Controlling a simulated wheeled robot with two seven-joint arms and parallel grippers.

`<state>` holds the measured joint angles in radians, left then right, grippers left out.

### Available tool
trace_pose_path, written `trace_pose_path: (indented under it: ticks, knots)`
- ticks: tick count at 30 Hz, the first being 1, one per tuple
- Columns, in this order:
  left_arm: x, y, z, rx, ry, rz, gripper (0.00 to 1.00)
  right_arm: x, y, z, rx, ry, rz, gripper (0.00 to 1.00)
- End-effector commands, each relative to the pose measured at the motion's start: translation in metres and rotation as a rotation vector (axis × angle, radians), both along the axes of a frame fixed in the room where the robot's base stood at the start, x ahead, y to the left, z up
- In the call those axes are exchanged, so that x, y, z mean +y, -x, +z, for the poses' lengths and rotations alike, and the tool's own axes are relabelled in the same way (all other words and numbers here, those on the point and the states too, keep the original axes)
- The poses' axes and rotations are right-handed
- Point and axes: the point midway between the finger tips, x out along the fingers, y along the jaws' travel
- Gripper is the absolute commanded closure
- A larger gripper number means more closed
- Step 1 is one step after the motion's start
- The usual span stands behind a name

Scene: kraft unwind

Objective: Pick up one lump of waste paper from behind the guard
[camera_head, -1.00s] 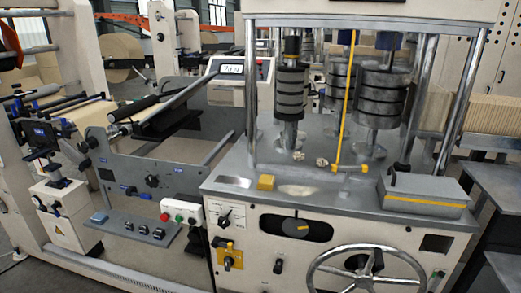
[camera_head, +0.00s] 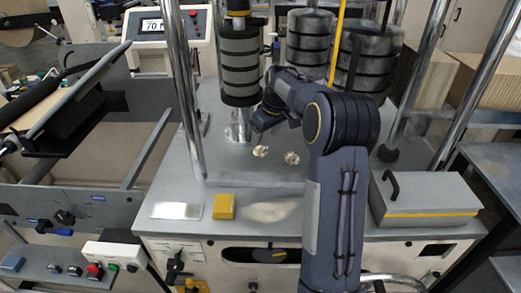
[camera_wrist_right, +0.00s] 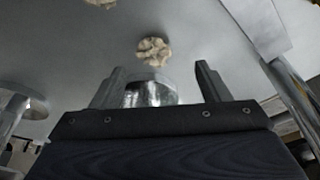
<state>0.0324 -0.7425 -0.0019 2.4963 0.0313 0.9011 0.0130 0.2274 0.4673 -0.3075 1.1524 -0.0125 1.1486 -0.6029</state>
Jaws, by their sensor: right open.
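Two crumpled pale lumps of waste paper lie on the grey machine deck behind its front edge, a left lump (camera_head: 260,151) and a right lump (camera_head: 292,158). My right gripper (camera_head: 260,122) is above the deck, behind the lumps and partly hidden by its own wrist. In the right wrist view the open fingers (camera_wrist_right: 158,85) are empty, with one lump (camera_wrist_right: 155,52) in line with the gap between them and apart from them. Another lump (camera_wrist_right: 100,3) is cut by the top edge. A yellow upright bar (camera_head: 336,45) stands behind my arm. My left gripper is out of view.
Dark ringed roller stacks (camera_head: 240,65) stand close behind the gripper. Chrome posts (camera_head: 186,90) rise left and right. A yellow block (camera_head: 224,207) sits at the deck's front, and a grey box (camera_head: 424,200) at right. The deck left of the lumps is clear.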

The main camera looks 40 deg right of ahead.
Motion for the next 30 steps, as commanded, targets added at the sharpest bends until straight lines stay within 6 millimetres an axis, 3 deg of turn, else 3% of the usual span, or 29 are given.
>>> trace_pose_path:
  ticks: [18,26,30]
  knots:
    - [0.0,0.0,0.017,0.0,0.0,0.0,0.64,-0.007,-0.024,-0.071,0.005,0.005,0.004,0.31]
    - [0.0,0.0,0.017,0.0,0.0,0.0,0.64,-0.007,-0.025,-0.075,0.003,0.005,0.004,0.31]
    - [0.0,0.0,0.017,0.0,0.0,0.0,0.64,-0.007,-0.025,-0.075,0.003,0.005,0.004,0.46]
